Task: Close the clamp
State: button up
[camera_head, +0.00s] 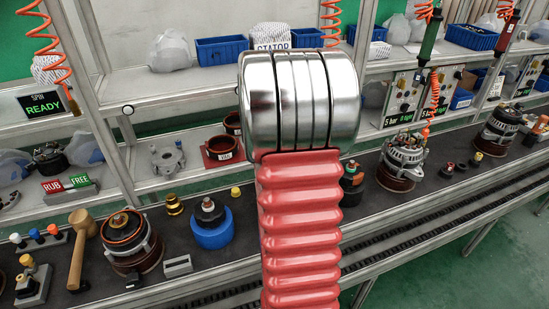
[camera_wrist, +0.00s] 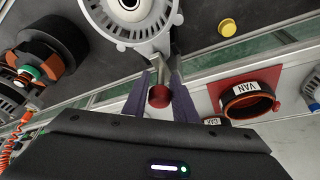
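In the wrist view a lever with a dark red knob (camera_wrist: 159,97) extends from the edge of a grey metal housing (camera_wrist: 141,42); it looks like the clamp's handle. My gripper (camera_wrist: 165,80) has its two grey-purple fingers apart on either side of the knob. Whether they touch it I cannot tell. The rest of the clamp is not clear in this view. In the head view my red ribbed arm with its bright metal joint fills the middle. It hides my gripper and the housing.
A red ring labelled VAN (camera_wrist: 247,100) and a yellow cap (camera_wrist: 227,27) lie near the housing. A dark part with orange (camera_wrist: 42,58) stands at left. In the head view a mallet (camera_head: 80,245), an alternator (camera_head: 131,243) and a blue-based part (camera_head: 208,226) stand on the bench.

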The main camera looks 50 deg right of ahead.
jog(key=o, duration=0.3)
jog(key=shift+r, duration=0.1)
jog(key=v, duration=1.3)
jog(key=shift+a+r, duration=0.15)
jog(key=shift+r, duration=0.15)
dwell(0.3)
